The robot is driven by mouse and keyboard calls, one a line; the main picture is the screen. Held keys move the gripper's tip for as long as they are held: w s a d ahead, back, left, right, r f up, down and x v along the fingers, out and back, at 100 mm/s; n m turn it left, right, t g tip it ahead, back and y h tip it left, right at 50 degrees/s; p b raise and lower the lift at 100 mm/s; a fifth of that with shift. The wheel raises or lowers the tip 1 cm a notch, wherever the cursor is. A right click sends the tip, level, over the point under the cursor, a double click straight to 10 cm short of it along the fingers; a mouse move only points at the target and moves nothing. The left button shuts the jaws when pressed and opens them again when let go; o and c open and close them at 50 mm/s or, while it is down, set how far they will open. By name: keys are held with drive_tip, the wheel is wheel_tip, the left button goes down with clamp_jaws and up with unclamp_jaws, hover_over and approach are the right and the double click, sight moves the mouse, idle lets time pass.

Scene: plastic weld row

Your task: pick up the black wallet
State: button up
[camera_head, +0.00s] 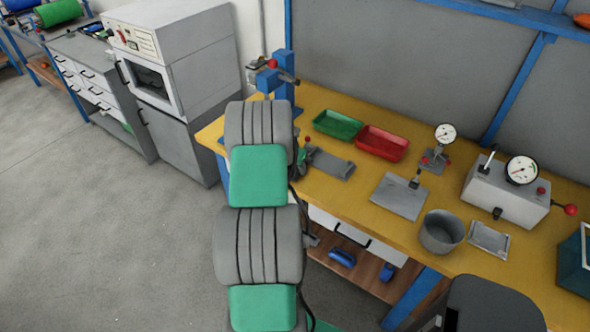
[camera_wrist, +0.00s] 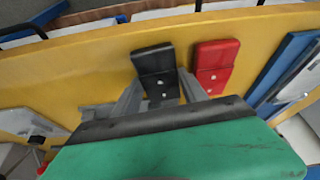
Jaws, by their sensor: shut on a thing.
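The black wallet (camera_wrist: 154,62) shows in the wrist view, a dark flat piece with a small bright stud, over the yellow tabletop. My gripper (camera_wrist: 159,92) has its two grey fingers on either side of the wallet's near part and is shut on it. I cannot tell whether the wallet touches the table or is a little above it. In the head view my arm hides the wallet and the gripper.
A red wallet-like piece (camera_wrist: 216,62) lies close to the right of the black wallet. On the yellow bench (camera_head: 325,193) stand a green tray (camera_head: 338,125), a red tray (camera_head: 382,143), a grey bin (camera_head: 441,232) and a gauge box (camera_head: 506,194). A blue post (camera_head: 283,80) rises near my arm.

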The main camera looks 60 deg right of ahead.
drive_tip(key=shift+r, duration=0.4)
drive_tip(key=r+b, duration=0.1)
drive_tip(key=r, duration=0.2)
drive_tip(key=shift+a+b, duration=0.2)
drive_tip(key=shift+b, duration=0.1)
drive_tip(key=a+r+b, duration=0.2)
drive_tip(key=a+r, duration=0.7)
drive_tip(key=a, duration=0.4)
drive_tip(key=shift+a+r+b, duration=0.25)
drive_tip(key=shift+a+b, duration=0.1)
drive_tip(key=shift+b, duration=0.05)
drive_tip(key=shift+w, duration=0.1)
